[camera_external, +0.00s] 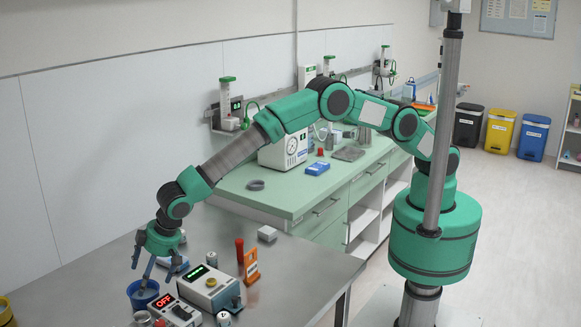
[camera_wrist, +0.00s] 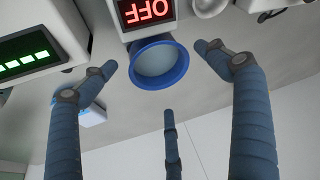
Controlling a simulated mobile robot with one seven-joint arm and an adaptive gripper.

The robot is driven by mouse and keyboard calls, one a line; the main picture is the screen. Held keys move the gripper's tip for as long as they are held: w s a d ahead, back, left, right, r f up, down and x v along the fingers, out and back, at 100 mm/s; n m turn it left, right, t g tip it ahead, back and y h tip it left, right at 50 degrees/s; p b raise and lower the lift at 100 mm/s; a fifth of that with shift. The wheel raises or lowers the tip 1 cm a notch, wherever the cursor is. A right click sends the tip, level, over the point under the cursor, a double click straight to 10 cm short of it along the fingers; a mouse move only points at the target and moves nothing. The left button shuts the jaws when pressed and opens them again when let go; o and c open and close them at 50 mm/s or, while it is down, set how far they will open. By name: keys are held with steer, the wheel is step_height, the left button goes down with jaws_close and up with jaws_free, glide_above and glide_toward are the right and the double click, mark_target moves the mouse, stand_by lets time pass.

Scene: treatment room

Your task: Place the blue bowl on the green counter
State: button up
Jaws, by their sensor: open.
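The blue bowl (camera_external: 143,291) stands upright on the grey metal table (camera_external: 315,272) at the lower left of the external view. It also shows in the wrist view (camera_wrist: 159,62), with its round blue rim and pale inside. My gripper (camera_external: 146,268) is just above the bowl, pointing down. In the wrist view my gripper (camera_wrist: 160,75) has its blue fingers spread open around the bowl, and nothing is held. The green counter (camera_external: 291,196) stands behind the table, along the wall, with a clear patch at its near end.
Beside the bowl are a device with a red OFF display (camera_external: 176,310) and a white device with a green display (camera_external: 212,288). An orange rack (camera_external: 251,266) and a white box (camera_external: 267,233) stand farther right.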

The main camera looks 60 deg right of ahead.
steer(key=shift+b+x, duration=0.6)
steer(key=shift+x, duration=2)
steer(key=shift+d, duration=0.1)
steer(key=c, duration=1.1)
steer(key=shift+o, duration=0.2)
steer(key=shift+r, duration=0.1)
steer(key=shift+r+p, duration=0.85)
steer(key=shift+r, duration=4.1)
